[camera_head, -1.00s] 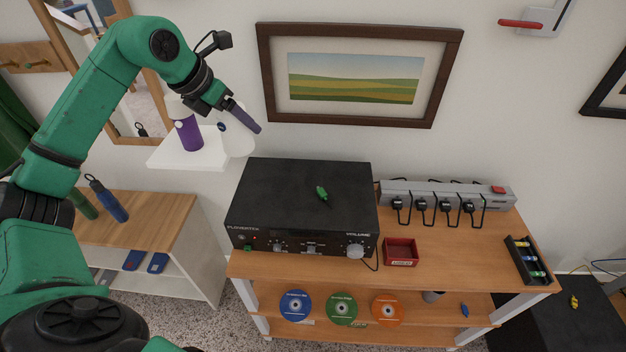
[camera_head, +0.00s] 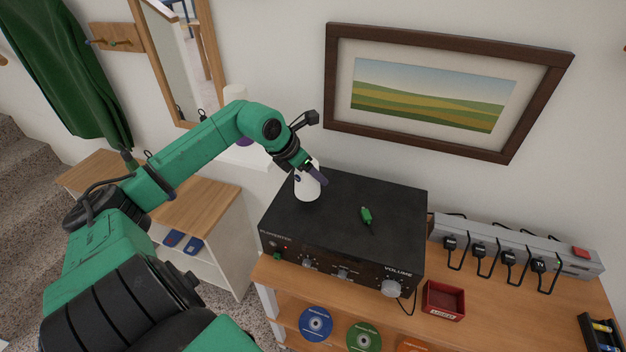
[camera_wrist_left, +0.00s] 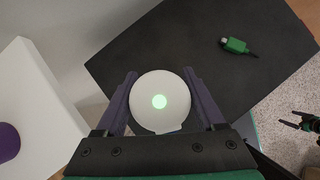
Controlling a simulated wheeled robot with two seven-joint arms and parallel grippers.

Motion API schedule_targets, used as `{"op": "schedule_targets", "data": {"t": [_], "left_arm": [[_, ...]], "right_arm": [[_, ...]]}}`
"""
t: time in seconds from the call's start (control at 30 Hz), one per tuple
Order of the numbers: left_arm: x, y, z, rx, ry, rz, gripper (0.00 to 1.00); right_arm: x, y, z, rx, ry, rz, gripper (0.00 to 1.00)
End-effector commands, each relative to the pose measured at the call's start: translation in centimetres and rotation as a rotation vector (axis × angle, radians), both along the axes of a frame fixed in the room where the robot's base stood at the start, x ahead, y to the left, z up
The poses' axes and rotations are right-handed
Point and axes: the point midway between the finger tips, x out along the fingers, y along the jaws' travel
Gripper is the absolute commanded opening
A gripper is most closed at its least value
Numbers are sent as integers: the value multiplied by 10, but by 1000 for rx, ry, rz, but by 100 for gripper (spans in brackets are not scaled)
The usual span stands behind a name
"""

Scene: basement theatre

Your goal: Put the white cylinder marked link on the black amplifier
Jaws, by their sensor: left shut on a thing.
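The white cylinder (camera_head: 307,187) is upright between the fingers of my left gripper (camera_head: 311,176), which is shut on it. It is over the back left part of the black amplifier (camera_head: 338,205); I cannot tell whether its base touches the top. In the left wrist view the cylinder (camera_wrist_left: 160,98) is seen from above, with a glowing green dot, between the purple fingers. Its marking is not readable. What looks like my right gripper (camera_wrist_left: 290,119) shows small at the right edge there, fingers apart and empty, over the floor.
A green plug-like stick (camera_head: 366,215) lies on the amplifier's top, right of the cylinder. A power strip (camera_head: 520,247) and a red tray (camera_head: 443,300) are on the wooden table to the right. A white wall shelf (camera_wrist_left: 40,110) with a purple object is left.

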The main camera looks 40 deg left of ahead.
Motion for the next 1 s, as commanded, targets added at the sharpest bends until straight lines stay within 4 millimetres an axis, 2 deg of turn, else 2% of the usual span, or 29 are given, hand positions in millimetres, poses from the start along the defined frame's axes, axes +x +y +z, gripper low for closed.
{"op": "schedule_targets", "data": {"t": [0.17, 0.43, 0.47, 0.5, 0.83, 1.0], "left_arm": [[-1, -1, -28, -2, 2, 0, 0], [0, 0, -34, 1, 2, -1, 0], [0, 0, -33, 0, 3, -1, 82], [-1, 0, -33, 0, 3, -1, 98], [-2, 0, -31, 0, 4, -1, 100], [-13, 4, -16, 1, 5, 1, 100]], "right_arm": [[1, 0, 10, -1, -2, 0, 100], [-1, -1, 5, -2, 2, 0, 100], [-1, -2, 6, -2, 2, 0, 100], [-1, -2, 7, -3, 3, 0, 100], [-3, -4, 7, -5, 5, 1, 100], [-3, -4, 1, -5, 5, 0, 100]]}}
